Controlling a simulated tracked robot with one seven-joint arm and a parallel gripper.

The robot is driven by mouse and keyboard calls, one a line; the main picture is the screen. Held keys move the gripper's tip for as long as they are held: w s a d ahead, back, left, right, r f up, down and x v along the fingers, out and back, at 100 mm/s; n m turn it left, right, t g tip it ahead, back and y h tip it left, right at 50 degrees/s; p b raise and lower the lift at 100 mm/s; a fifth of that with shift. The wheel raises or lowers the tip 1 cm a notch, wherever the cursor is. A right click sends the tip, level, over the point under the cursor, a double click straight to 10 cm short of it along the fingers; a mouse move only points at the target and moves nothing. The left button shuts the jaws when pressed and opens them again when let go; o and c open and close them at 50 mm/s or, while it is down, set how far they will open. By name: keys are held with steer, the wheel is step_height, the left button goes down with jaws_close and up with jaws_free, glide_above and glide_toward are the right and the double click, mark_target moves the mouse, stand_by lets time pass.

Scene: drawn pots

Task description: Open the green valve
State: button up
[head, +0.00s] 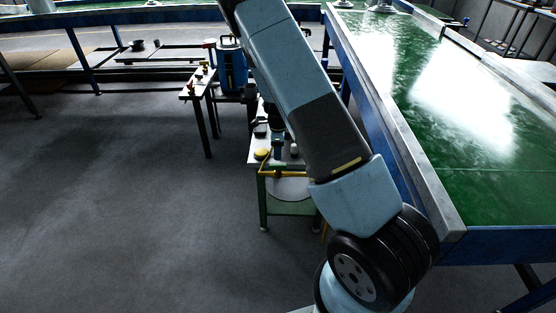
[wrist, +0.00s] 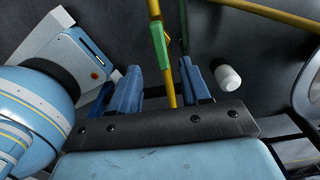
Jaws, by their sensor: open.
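The green valve handle (wrist: 158,46) shows in the wrist view as a narrow green piece on an upright yellow pipe (wrist: 170,85). My gripper (wrist: 160,66) has its two blue fingers apart, with the yellow pipe showing between them. The green handle appears just beyond the fingertips, slightly left of centre in the gap. I cannot tell whether the fingers touch the pipe. In the head view my arm covers much of the small table, and I cannot make out the green handle there. A yellow pipe (head: 281,172) shows beside my arm.
A white-capped cylinder (wrist: 228,77) stands close to the right finger. A large light-blue rounded body (wrist: 32,112) is close on the left. Another yellow bar (wrist: 268,14) crosses the upper right. A green-topped conveyor (head: 480,185) stands right; the floor (head: 110,210) left is clear.

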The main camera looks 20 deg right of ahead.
step_height(320, 180, up, 6)
stand_by(0.4)
steer(key=shift+r, duration=0.1)
steer(key=s+a+r+n+t+y, duration=0.1)
steer(key=s+r+n, duration=0.5)
steer(key=r, duration=0.8)
steer(key=s+a+r+n+t+y, duration=0.1)
steer(key=s+r+n, duration=0.3)
steer(key=s+r, duration=0.65)
steer(key=s+d+r+n+t+h, duration=0.1)
steer(key=s+r+n, duration=0.5)
steer(key=s, duration=0.4)
steer(key=s+d+r+n+t+h, duration=0.1)
steer(key=s+r+n+t, duration=0.1)
steer(key=s+r+n, duration=0.3)
steer(key=s+r, duration=0.3)
steer(key=s, duration=0.2)
steer(key=shift+s+r+n+t, duration=0.15)
steer(key=shift+s+n+t, duration=0.15)
steer(key=shift+s+n, duration=0.1)
